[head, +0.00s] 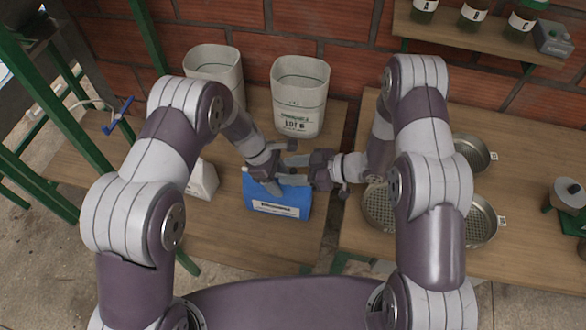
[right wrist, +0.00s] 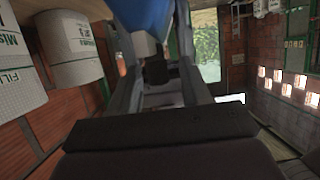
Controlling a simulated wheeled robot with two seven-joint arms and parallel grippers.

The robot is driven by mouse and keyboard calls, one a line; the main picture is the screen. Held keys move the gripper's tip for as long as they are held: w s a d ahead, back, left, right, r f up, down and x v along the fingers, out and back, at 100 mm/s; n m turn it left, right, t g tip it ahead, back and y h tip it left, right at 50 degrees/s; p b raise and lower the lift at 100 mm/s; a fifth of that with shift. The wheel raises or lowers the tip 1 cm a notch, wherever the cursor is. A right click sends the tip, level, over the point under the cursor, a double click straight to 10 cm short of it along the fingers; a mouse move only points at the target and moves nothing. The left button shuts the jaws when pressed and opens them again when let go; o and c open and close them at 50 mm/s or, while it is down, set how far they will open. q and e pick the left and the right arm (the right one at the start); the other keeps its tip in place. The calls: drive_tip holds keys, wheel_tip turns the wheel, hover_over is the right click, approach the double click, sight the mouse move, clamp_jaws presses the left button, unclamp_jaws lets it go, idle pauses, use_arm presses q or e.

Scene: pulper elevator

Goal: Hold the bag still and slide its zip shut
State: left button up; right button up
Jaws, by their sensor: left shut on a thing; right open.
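The blue bag (head: 277,196) with a white label stands on the left wooden table in the head view. My left gripper (head: 272,182) is at the bag's top left part and is shut on it. My right gripper (head: 308,177) is open at the bag's top right corner. In the right wrist view the blue bag (right wrist: 145,15) shows at the top, between the fingers of my right gripper (right wrist: 155,50). A small dark piece with a pale part above it also shows between these fingers. The zip and its slider cannot be made out clearly in the head view.
Two pale sacks (head: 299,98) (head: 213,70) stand behind the bag. A white wedge-shaped object (head: 202,180) stands left of it. Round metal sieves (head: 480,222) lie on the right table (head: 520,150). Labelled jars (head: 473,14) stand on a wall shelf.

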use_arm(q)
drive_tip(key=shift+f, duration=0.15)
drive_tip(key=shift+s, duration=0.1)
use_arm(e)
clamp_jaws()
drive_tip(key=shift+s+d, duration=0.25)
drive_tip(key=shift+d, duration=0.65)
drive_tip(key=shift+s+d, duration=0.25)
drive_tip(key=shift+d, duration=0.6)
unclamp_jaws()
drive_tip(key=v, duration=1.2)
